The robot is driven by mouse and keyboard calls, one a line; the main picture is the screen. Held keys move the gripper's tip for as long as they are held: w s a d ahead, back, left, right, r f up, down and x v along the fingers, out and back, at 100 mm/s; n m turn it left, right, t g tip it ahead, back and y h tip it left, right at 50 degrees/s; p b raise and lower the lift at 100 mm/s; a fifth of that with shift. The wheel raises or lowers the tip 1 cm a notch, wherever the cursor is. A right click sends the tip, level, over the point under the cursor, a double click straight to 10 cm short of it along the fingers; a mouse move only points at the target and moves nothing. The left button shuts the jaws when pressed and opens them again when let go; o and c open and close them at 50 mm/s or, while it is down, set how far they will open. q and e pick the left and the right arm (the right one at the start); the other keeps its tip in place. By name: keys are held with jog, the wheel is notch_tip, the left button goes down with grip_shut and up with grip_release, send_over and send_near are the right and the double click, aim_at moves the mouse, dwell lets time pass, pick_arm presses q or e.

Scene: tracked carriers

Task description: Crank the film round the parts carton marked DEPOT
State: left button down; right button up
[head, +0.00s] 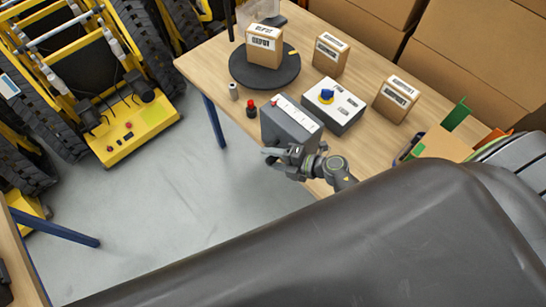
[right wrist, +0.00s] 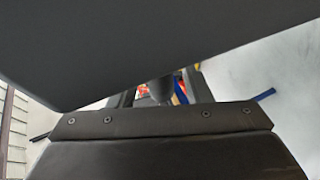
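The parts carton marked DEPOT (head: 264,45) stands upright on a black round turntable (head: 240,69) at the far left of the table in the head view. A grey box (head: 285,134) with a light top strip and a red button stands at the table's front edge. My right gripper (head: 268,157) is just in front of this box. In the right wrist view its fingers (right wrist: 160,96) look apart, with a dark rounded piece (right wrist: 161,88) between them, perhaps a crank knob. A large dark surface hides much of that view. My left gripper is not in view.
A white box with a blue knob (head: 327,96) stands behind the grey box. Two other labelled cartons (head: 329,55) (head: 396,99) are on the table. A red-capped item (head: 251,108) and a small grey cylinder (head: 233,92) stand near the front edge. Yellow tracked carriers (head: 141,126) are at left.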

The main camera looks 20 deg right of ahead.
dwell(0.4)
jog(key=b+v, duration=0.5)
jog(key=v, duration=1.2)
jog(key=shift+s+d, duration=0.2)
jog(key=shift+w, duration=0.1)
